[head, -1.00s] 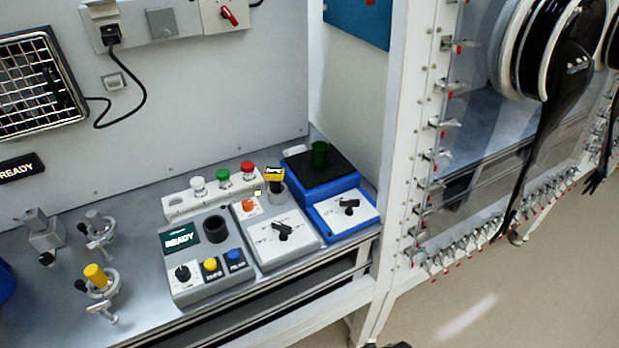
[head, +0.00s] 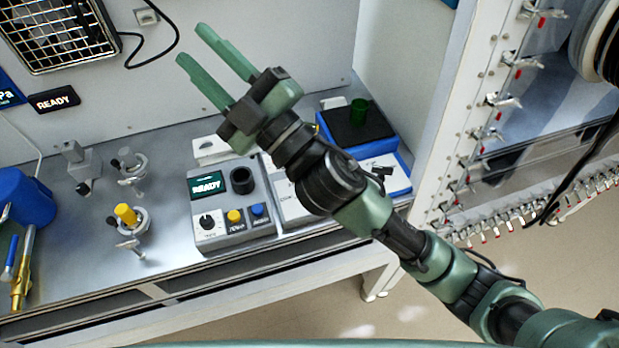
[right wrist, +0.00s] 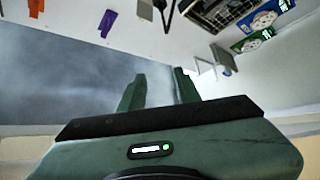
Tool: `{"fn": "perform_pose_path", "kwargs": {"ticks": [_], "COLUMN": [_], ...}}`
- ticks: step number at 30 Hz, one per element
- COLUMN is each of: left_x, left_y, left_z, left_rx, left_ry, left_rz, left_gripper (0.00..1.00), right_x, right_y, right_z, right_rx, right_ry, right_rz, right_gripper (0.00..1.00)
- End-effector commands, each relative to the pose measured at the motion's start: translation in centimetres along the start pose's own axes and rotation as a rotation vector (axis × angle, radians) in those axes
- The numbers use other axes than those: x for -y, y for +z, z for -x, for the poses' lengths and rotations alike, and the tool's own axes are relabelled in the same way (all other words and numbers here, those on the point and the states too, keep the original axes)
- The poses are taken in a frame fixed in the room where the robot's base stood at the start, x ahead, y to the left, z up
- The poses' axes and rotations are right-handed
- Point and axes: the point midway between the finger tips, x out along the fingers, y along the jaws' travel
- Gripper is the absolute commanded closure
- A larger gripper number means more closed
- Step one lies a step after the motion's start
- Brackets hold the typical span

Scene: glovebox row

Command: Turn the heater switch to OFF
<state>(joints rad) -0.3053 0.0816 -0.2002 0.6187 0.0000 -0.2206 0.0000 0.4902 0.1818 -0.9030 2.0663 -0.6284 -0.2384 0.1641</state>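No label reading heater is legible, so I cannot tell which control is the heater switch. A blue hotplate-like unit (head: 401,186) with a black top has a black knob (head: 382,171), partly behind my right arm. A grey box with a white dial face (head: 287,205) stands left of it; my right arm hides its knob. My right gripper (head: 192,45) is raised over the bench, pointing up and left toward the back wall. Its fingers are apart with nothing between them, as the right wrist view (right wrist: 159,73) also shows. My left gripper is out of view.
A grey READY control box (head: 225,218) has a small knob and yellow and blue buttons. A green beaker (head: 359,112) stands on the black top. Clamp fittings with a yellow cap (head: 125,214) stand left. A wire-grille unit (head: 58,32) is on the wall. A clear-fronted enclosure stands right.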

Motion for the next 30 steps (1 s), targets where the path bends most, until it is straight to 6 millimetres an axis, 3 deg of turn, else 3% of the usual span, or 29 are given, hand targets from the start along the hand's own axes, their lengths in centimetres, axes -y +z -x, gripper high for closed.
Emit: {"fn": "perform_pose_path", "kwargs": {"ticks": [1, 4, 6, 9, 11, 14, 17, 18, 21, 25, 27, 30], "left_x": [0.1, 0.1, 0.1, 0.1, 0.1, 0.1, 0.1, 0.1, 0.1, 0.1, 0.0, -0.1], "left_y": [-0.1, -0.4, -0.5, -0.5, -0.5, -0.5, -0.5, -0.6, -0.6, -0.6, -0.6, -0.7], "left_z": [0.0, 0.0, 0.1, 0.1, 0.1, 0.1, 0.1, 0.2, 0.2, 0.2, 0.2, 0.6], "left_rx": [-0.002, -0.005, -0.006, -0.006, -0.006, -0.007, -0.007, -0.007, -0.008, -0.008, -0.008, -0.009], "left_ry": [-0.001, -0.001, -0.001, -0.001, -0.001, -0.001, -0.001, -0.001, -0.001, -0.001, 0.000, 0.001], "left_rz": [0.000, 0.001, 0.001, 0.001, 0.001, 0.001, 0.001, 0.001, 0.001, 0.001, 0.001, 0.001], "left_gripper": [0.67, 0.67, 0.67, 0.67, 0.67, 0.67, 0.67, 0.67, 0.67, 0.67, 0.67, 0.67], "right_x": [1.5, 6.2, 10.1, 15.4, 17.9, 19.8, 18.0, 16.5, 12.0, 7.6, 6.5, 6.6], "right_y": [-3.9, -10.0, -12.4, -12.5, -10.6, -4.6, 2.9, 5.8, 11.4, 14.9, 15.7, 16.2], "right_z": [-1.4, -1.3, 0.3, 4.1, 6.8, 11.3, 15.0, 16.0, 17.8, 18.9, 19.1, 19.6], "right_rx": [-0.164, -0.467, -0.661, -0.905, -1.027, -1.175, -1.237, -1.237, -1.200, -1.139, -1.121, -1.116], "right_ry": [-0.062, -0.217, -0.354, -0.592, -0.761, -1.082, -1.424, -1.553, -1.831, -2.041, -2.090, -2.109], "right_rz": [0.100, 0.281, 0.412, 0.605, 0.720, 0.909, 1.071, 1.123, 1.217, 1.270, 1.280, 1.279], "right_gripper": [0.67, 0.67, 0.67, 0.67, 0.67, 0.67, 0.67, 0.67, 0.67, 0.67, 0.67, 0.67]}}
